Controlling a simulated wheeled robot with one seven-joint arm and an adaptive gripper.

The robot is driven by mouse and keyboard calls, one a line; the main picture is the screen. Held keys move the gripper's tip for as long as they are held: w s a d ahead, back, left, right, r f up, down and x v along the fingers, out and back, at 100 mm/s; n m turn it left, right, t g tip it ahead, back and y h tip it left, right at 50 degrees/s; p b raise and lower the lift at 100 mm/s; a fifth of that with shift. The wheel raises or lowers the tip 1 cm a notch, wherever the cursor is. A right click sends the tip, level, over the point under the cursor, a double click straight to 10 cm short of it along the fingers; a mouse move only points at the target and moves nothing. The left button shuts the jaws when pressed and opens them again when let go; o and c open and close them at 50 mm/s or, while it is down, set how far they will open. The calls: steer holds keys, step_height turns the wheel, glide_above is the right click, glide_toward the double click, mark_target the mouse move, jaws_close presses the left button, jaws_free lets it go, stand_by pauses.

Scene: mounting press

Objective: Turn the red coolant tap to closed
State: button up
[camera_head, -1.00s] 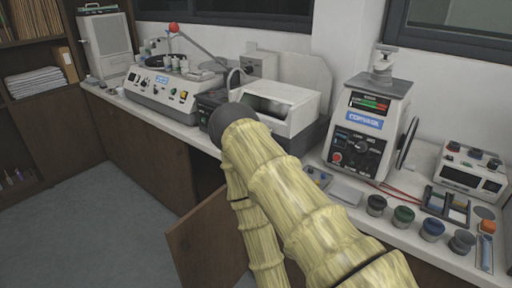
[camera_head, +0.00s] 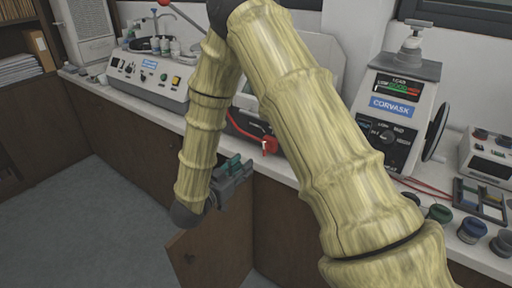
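My gripper (camera_head: 236,170), dark with green finger pads, hangs at the end of my bent arm just in front of the bench's front edge. It is low, above an open cabinet door (camera_head: 218,246). The finger gap is too small to judge, and I see nothing clearly held. A small red part (camera_head: 268,145) shows at the bench edge, just above and right of the gripper and seemingly apart from it. I cannot tell whether it is the coolant tap. I cannot make out the tap with certainty elsewhere; my arm covers much of the middle machine, and the cabinet inside is mostly hidden.
The bench holds a polishing machine (camera_head: 150,76) at left and a press marked CORVASK (camera_head: 393,108) at right. Several small pots, including a green-topped one (camera_head: 438,213), stand near the right front edge. The floor (camera_head: 90,235) at left is clear.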

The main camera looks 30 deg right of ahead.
mark_target(264, 146)
steer(key=x, duration=0.3)
steer(key=p+x, duration=0.1)
steer(key=x, duration=0.7)
steer(key=shift+s+r+p, duration=0.15)
steer(key=shift+r+p, duration=0.25)
jaws_close()
